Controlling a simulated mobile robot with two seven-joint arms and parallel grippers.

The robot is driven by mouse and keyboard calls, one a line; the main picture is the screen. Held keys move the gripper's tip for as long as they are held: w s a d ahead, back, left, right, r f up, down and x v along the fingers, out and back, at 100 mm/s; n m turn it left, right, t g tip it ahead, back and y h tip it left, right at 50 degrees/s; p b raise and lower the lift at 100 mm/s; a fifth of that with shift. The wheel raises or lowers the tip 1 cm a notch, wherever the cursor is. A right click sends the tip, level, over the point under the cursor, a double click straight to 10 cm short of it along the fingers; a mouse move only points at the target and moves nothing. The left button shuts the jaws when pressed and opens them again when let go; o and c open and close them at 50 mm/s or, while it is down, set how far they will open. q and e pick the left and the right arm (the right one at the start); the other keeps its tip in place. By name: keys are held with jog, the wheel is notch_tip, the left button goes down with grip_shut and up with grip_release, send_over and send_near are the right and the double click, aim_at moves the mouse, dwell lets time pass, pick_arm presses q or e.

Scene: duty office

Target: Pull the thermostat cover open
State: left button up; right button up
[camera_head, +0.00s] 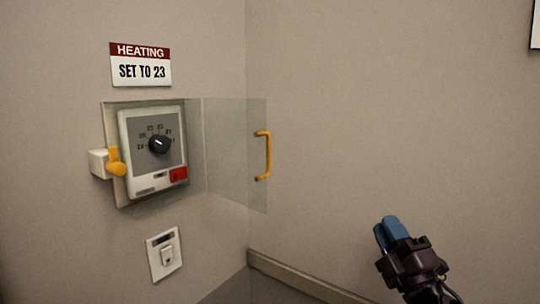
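The thermostat cover (229,150) is a clear panel swung out to the right of the thermostat (154,150), standing open. Its yellow handle (264,156) is on the free edge at the right. The thermostat has a black dial (159,144) and a red button (178,174) on its face. My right gripper (386,233) is at the lower right, apart from the handle and below it to the right. Its blue fingers lie close together, and I cannot tell if there is a gap. My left gripper is not in view.
A yellow latch (116,162) is on a white block left of the thermostat. A sign (140,64) reading "HEATING SET TO 23" hangs above. A white switch plate (164,254) is below.

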jog(key=w+a+r+n+g+y, duration=0.1)
jog(key=a+r+n+g+y, duration=0.7)
jog(key=n+y, duration=0.75)
jog(key=n+g+h, duration=0.5)
jog(key=n+g, duration=0.8)
jog(key=n, duration=0.5)
send_near(268, 167)
notch_tip(268, 167, up, 3)
jog(key=shift+m, duration=0.25)
jog(key=a, duration=0.3)
jog(key=w+a+p, duration=0.1)
jog(key=a, duration=0.2)
jog(key=w+a+p, duration=0.1)
jog(key=a, duration=0.2)
jog(key=shift+a+f, duration=0.1)
jog(key=shift+a, duration=0.3)
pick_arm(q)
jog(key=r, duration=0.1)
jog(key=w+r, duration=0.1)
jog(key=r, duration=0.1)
pick_arm(e)
jog(key=shift+c, duration=0.3)
jog(key=shift+c, duration=1.1)
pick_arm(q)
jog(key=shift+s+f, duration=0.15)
pick_arm(e)
grip_shut()
